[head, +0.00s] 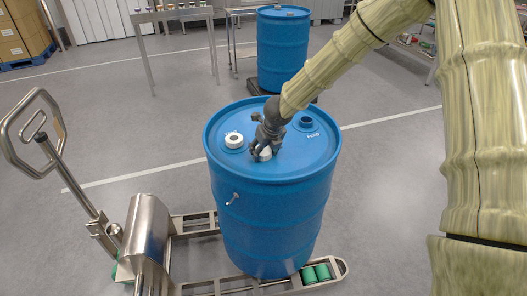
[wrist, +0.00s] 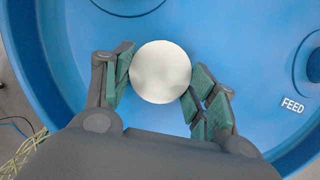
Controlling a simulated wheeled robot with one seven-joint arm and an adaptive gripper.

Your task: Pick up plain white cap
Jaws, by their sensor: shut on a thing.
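The plain white cap (wrist: 160,72) is a smooth round disc between the two green-padded fingers of my gripper (wrist: 158,85) in the wrist view. In the head view the cap (head: 265,154) shows at the tips of my gripper (head: 264,146), low over the top of the blue drum (head: 272,215). My gripper is shut on the cap. I cannot tell whether the cap touches the drum top. Part of the cap is hidden by the fingers in the head view.
Another white cap (head: 234,141) sits on the drum's left side, and an open-looking blue port (head: 306,122) is at its right. The drum stands on a steel pallet jack (head: 150,235). A second blue drum (head: 283,50) stands behind. Grey floor (head: 395,180) is clear at the right.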

